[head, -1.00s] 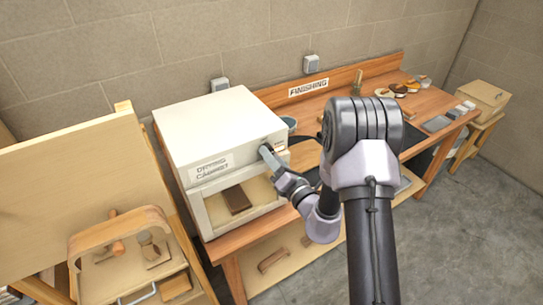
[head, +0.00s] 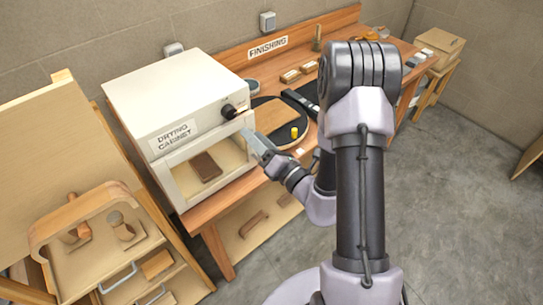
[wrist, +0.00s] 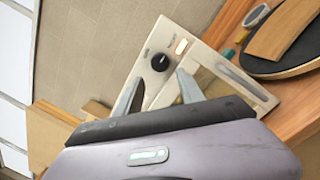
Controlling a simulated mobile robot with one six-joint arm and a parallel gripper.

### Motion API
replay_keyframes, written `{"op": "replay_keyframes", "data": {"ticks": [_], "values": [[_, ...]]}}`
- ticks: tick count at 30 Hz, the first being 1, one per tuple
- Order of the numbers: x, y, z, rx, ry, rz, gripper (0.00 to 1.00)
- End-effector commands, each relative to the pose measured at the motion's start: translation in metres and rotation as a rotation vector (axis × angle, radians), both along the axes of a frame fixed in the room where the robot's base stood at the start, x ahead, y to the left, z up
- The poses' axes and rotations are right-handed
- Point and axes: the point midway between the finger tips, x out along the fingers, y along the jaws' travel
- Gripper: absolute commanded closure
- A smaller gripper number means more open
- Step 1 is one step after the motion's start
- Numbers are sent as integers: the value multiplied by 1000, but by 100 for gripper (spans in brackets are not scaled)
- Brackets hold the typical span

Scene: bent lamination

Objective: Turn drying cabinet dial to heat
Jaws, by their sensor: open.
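The white drying cabinet (head: 180,95) stands on the wooden bench, with its name label on the front. Its black dial (head: 229,112) is at the right end of the front panel. Small markings sit around the dial, too small to read, and I cannot tell the pointer's direction surely. My gripper (head: 248,138) is open and empty, below and to the right of the dial, apart from it. In the wrist view its fingertips (wrist: 158,80) point toward the panel.
A brown block (head: 205,166) lies inside the cabinet's window. Right of the cabinet, a wooden board (head: 272,115) rests on a dark round base with a yellow knob (head: 294,132) near its edge.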

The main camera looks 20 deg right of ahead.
Motion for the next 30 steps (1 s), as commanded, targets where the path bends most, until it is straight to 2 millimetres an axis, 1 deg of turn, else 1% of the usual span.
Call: {"op": "replay_keyframes", "data": {"ticks": [1,2,3,6,9,13,25,26,28,29,30], "values": [[-14,-7,-7,2,2,-7,54],[-23,-10,-7,2,2,-6,54],[-34,-13,-2,3,8,-6,54],[-56,-21,0,5,7,-7,54],[-69,-24,-3,2,6,-5,54],[-76,-25,-6,1,0,-3,54],[-76,-24,-8,-3,-4,5,54],[-75,-20,-6,-10,-14,23,54],[-75,4,7,-58,-74,131,54],[-78,22,15,-96,-116,211,54],[-87,52,27,-165,-188,351,54]]}}
